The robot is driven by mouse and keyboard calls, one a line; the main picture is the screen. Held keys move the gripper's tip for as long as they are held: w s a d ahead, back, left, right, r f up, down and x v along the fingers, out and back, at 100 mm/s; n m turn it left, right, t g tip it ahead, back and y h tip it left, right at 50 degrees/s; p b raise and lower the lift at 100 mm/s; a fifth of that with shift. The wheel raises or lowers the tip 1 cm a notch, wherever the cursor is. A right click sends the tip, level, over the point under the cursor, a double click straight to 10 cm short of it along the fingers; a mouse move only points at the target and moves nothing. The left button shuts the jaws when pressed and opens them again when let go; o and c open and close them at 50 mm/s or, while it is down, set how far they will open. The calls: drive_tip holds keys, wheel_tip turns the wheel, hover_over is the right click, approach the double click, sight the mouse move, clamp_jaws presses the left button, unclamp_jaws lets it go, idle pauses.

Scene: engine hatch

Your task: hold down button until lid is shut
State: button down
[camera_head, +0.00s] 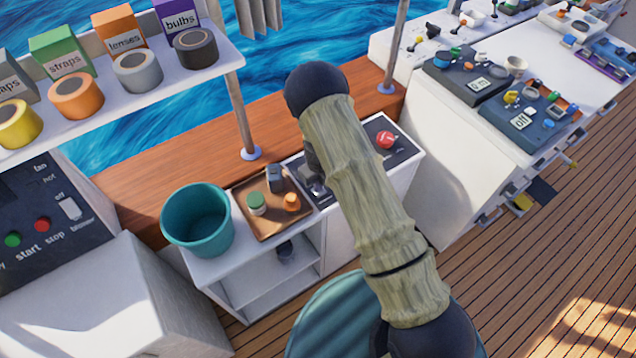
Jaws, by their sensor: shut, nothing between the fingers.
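A dark control panel (405,152) is set in the top of a white cabinet in the middle. A round red knob or button (387,140) with small white marks sits on its right part. A small grey fitting (317,189) shows on its left part, partly behind my arm. I cannot tell which control is the lid's button. My sleeved arm crosses in front of the panel and hides its middle. My gripper cannot be made out; it seems hidden behind the arm. No lid can be clearly picked out here.
Left of the panel are a brown tray (243,205) with small jars and a teal bucket (197,222). A shelf (150,98) with tape rolls and boxes is upper left; a start/stop panel (40,232) is below it. White counters with devices stand at right. Plank deck (520,260) is open lower right.

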wheel_tip(320, 180, up, 13)
drive_tip(key=shift+r, duration=0.2)
idle(0.5)
drive_tip(key=shift+w+d, duration=0.1)
drive_tip(key=s+d+r+n+t, duration=0.1)
drive_tip(key=s+d+r+n, duration=0.6)
drive_tip(key=n, duration=0.7)
drive_tip(key=s+d+r+n+t, duration=0.1)
drive_tip(key=s+d+r+n, duration=0.7)
drive_tip(key=n, duration=0.7)
drive_tip(key=s+r, duration=0.2)
drive_tip(key=s, duration=0.2)
drive_tip(key=shift+s+t, duration=0.2)
drive_tip(key=shift+t, duration=0.2)
